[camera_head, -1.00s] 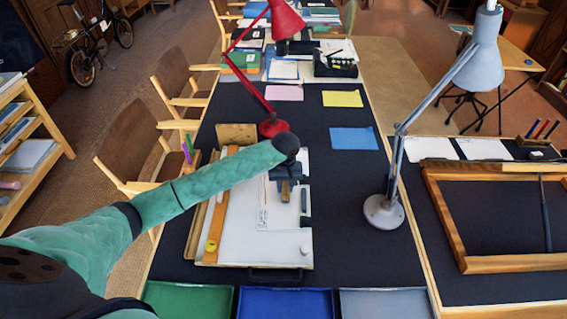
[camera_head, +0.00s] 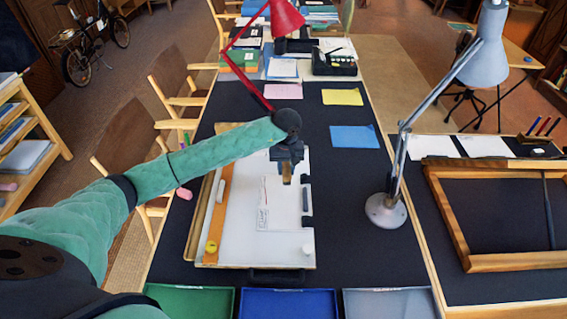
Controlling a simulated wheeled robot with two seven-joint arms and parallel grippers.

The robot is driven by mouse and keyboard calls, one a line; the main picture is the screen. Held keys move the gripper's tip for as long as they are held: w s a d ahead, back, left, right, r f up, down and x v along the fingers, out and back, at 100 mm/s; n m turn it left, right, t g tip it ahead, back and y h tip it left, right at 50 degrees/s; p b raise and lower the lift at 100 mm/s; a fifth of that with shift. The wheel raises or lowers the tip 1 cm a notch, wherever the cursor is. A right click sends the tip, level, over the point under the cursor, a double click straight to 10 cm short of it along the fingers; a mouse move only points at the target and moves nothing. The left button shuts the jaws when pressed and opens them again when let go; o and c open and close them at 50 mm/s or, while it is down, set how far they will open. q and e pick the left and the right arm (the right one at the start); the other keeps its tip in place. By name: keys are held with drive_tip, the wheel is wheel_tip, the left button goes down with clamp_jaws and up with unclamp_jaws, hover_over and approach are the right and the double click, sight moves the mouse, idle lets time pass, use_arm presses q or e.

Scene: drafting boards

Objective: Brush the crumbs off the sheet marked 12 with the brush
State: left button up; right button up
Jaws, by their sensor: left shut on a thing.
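A drafting board with a white sheet (camera_head: 245,232) lies on the dark table. The sheet has faint printing near its middle; I cannot read a 12 on it, and no crumbs can be made out. My left gripper (camera_head: 287,172) is above the right upper part of the board, pointing down. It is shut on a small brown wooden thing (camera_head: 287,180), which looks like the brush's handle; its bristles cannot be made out. I cannot tell whether it touches the sheet. My right gripper is not in view.
A wooden strip (camera_head: 217,213) with a yellow round thing runs down the board's left side. A grey lamp (camera_head: 385,210) stands to the right, a red lamp (camera_head: 286,18) behind. Green (camera_head: 190,300), blue (camera_head: 286,302) and grey (camera_head: 388,302) trays line the front.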

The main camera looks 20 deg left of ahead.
use_arm(q)
drive_tip(key=shift+w+a+r, duration=0.1)
drive_tip(key=shift+r, duration=1.35)
drive_tip(key=shift+s, duration=0.2)
